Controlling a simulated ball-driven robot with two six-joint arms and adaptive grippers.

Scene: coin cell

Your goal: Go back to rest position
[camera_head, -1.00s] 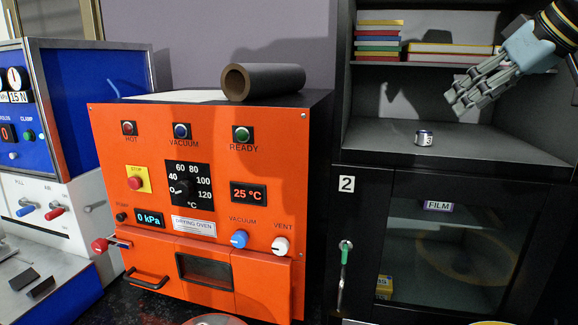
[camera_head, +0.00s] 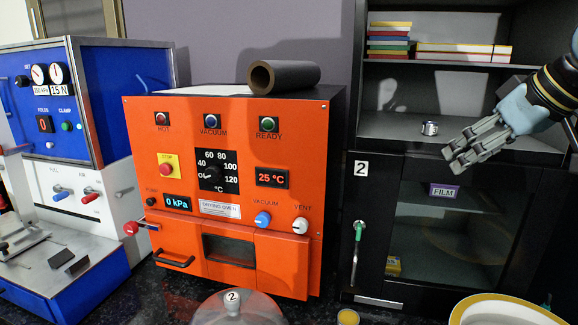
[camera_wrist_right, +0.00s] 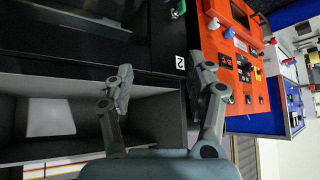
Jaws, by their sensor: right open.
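My right gripper (camera_head: 462,160) is in front of the black cabinet at the right of the head view, a little below and to the right of a small silver coin cell (camera_head: 429,128). The coin cell stands on the cabinet's open shelf (camera_head: 385,124), apart from the gripper. In the right wrist view my right gripper (camera_wrist_right: 172,80) has its two fingers spread with nothing between them. My left gripper is not in view.
An orange drying oven (camera_head: 225,130) with a dark roll (camera_head: 284,75) on top stands mid-left. A blue and white press (camera_head: 65,110) is at far left. A glass dome (camera_head: 235,310) and a yellow-rimmed bowl (camera_head: 505,308) are in front. The cabinet's glass door (camera_head: 445,225) is closed.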

